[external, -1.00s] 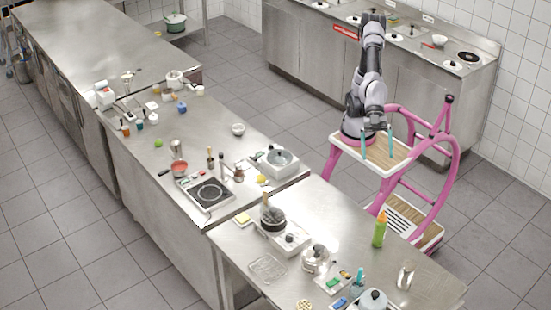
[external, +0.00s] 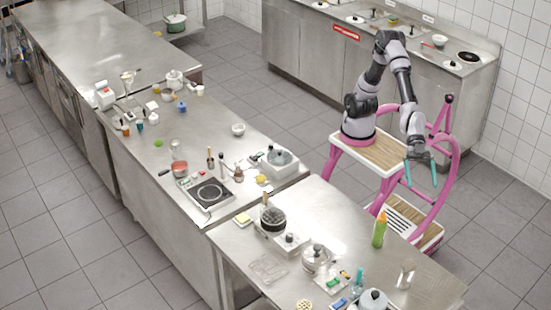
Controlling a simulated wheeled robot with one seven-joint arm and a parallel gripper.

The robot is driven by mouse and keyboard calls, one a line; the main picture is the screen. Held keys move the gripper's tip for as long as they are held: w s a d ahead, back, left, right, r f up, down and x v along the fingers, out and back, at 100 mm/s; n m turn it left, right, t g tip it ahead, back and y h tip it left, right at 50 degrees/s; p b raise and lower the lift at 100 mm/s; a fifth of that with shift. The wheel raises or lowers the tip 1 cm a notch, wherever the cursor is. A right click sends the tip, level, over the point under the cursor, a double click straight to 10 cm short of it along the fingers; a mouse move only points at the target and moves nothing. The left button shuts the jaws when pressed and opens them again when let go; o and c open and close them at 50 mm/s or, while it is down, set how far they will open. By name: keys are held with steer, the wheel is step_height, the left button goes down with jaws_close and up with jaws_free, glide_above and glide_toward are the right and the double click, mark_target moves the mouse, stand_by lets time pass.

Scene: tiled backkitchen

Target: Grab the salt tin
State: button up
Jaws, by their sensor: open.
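My gripper (external: 420,170) has two teal fingers spread apart, with nothing between them. It hangs pointing down at the right, beyond the near steel counter (external: 345,222) and apart from everything on it. No thing can be made out for certain as the salt tin at this size. A small silver cylinder (external: 405,278) stands upright at the right end of the near counter. It may be the tin, but I cannot read any label. My gripper is above and behind it in the picture, well away from it.
A green bottle with an orange cap (external: 379,230) stands near the counter's back edge. Bare steel lies around the silver cylinder. Tiled floor separates the counters.

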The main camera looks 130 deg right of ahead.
glide_toward(409, 278)
steer(key=shift+x, duration=3.4)
steer(key=shift+w, duration=0.15)
jaws_close()
